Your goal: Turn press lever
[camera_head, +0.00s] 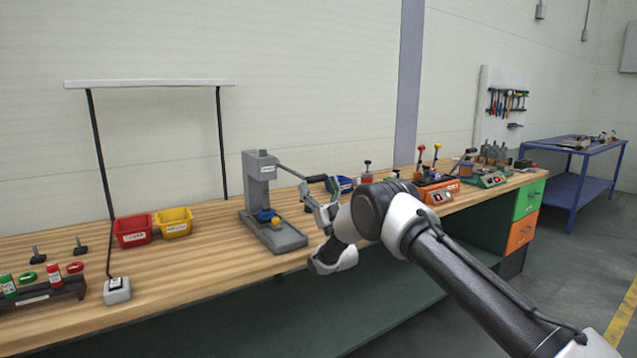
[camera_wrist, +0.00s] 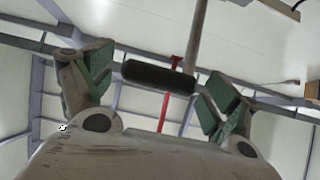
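The press (camera_head: 262,190) is a grey column on a grey base, standing on the wooden workbench left of my arm. A blue and yellow part (camera_head: 268,215) sits on its base. Its lever (camera_head: 297,175) slants out to the right and ends in a dark handle (camera_head: 316,178). My gripper (camera_head: 320,194) is at the lever's end, partly hidden by my wrist. In the wrist view the black handle (camera_wrist: 158,76) lies crosswise between the two spread green-padded fingers, with clear gaps on both sides. The lever rod (camera_wrist: 197,35) rises from its right end. My gripper is open.
Red (camera_head: 132,231) and yellow (camera_head: 174,222) bins stand left of the press. A blue bin (camera_head: 340,184) is behind my gripper. A black-cabled switch box (camera_head: 117,290) is near the bench's left front.

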